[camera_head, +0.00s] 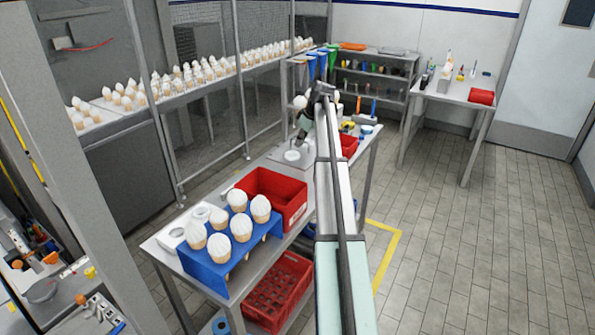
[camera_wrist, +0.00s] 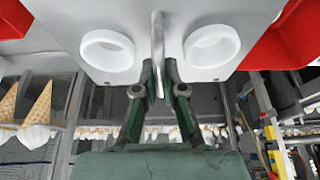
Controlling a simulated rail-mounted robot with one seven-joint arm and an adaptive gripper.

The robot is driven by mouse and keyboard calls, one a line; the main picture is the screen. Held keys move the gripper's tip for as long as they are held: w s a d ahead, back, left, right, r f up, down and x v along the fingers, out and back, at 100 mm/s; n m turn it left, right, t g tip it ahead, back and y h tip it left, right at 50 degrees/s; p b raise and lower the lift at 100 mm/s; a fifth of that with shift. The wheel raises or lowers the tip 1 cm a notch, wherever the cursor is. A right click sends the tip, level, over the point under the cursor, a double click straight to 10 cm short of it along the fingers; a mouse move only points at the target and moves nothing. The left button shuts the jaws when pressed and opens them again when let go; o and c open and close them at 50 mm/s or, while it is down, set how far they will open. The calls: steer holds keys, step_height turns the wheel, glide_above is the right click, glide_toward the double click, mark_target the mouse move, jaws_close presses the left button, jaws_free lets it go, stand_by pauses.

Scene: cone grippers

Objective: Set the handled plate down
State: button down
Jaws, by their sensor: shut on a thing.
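The handled plate (camera_wrist: 158,15) is a light grey plate with two white rings, one on each side of a thin upright metal handle (camera_wrist: 157,45). My gripper (camera_wrist: 158,80) is shut on this handle, with a dark green finger on each side of it. In the head view the plate (camera_head: 283,158) is at the far part of the grey table (camera_head: 230,290), under my gripper (camera_head: 298,140), with one white ring clearly visible. The arm hides part of it. I cannot tell whether the plate touches the table top.
A similar ringed plate (camera_head: 172,238) lies at the left edge. A smaller red bin (camera_head: 348,145) is just right of the arm. Another red crate (camera_head: 280,292) is below.

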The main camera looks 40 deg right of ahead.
mark_target(310, 151)
step_height(310, 151, down, 14)
steer(key=p, duration=0.3)
steer(key=shift+p, duration=0.3)
steer(key=shift+f, duration=0.2)
steer(key=c, duration=1.3)
jaws_free()
steer(key=shift+o, duration=0.2)
steer(key=shift+r, duration=0.1)
steer(key=b+v, duration=0.3)
steer(key=v, duration=0.9)
steer(key=shift+s, duration=0.1)
